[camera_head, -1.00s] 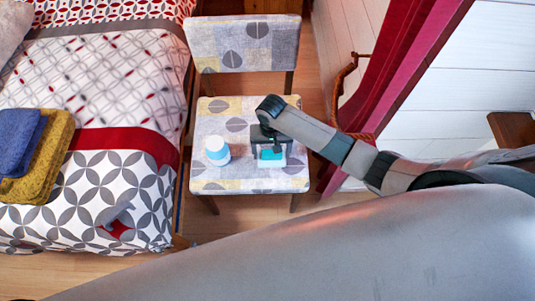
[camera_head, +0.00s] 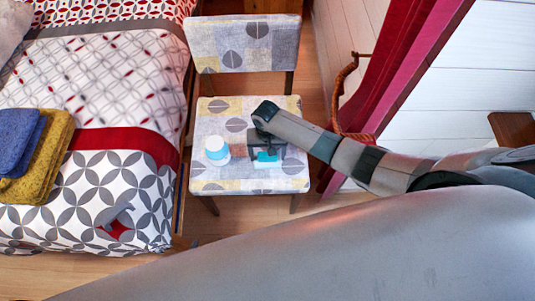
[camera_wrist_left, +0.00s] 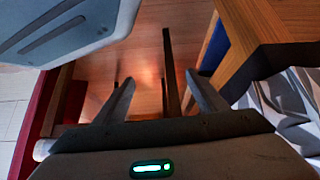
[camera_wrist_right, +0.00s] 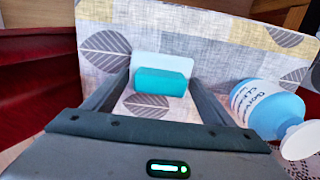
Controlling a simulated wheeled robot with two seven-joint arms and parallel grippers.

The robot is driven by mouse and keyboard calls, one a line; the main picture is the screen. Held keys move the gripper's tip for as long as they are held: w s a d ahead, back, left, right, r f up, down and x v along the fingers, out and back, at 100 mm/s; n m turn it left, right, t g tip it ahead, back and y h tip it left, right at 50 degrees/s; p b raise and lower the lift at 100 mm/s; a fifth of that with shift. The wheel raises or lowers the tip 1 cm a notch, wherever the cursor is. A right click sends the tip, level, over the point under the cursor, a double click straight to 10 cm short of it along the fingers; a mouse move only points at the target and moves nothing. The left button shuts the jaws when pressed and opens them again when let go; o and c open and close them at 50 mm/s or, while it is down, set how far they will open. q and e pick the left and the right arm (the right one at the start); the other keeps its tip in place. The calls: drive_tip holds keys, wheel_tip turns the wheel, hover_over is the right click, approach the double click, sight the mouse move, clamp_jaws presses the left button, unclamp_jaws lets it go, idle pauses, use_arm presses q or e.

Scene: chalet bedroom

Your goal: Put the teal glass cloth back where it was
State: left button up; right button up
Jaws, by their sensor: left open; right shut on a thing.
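The teal glass cloth (camera_head: 267,157) is a small teal block-like piece over the chair seat. In the right wrist view the cloth (camera_wrist_right: 161,82) sits between the fingers, with a white flat piece (camera_wrist_right: 163,63) just behind it. My right gripper (camera_wrist_right: 160,88) is shut on the cloth. Whether the cloth touches the seat is hard to tell. My left gripper (camera_wrist_left: 163,85) is open and empty, above the wooden floor and away from the chair seat.
A white and blue bottle (camera_head: 217,150) stands on the patterned chair seat (camera_head: 225,185), close left of the right gripper. The bed (camera_head: 105,165) with blue (camera_head: 18,140) and mustard (camera_head: 45,165) towels is left. A red curtain (camera_head: 400,60) and wicker basket (camera_head: 350,90) are right.

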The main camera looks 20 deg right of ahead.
drive_tip(key=shift+f, duration=0.1)
drive_tip(key=o, duration=1)
drive_tip(key=shift+r, duration=0.45)
drive_tip(key=r, duration=0.6)
drive_tip(key=shift+w+r+p, duration=0.2)
drive_tip(key=shift+p, duration=0.2)
wheel_tip(320, 180, up, 4)
drive_tip(key=shift+w+r, duration=0.1)
use_arm(q)
drive_tip(key=shift+s+a+f+g, duration=0.15)
drive_tip(key=shift+s+a+f, duration=0.15)
drive_tip(key=shift+s+a, duration=0.2)
drive_tip(key=shift+s+a+f+g, duration=0.15)
drive_tip(key=shift+s+a+f, duration=0.15)
drive_tip(key=shift+s+a, duration=0.2)
use_arm(e)
drive_tip(key=shift+r, duration=0.2)
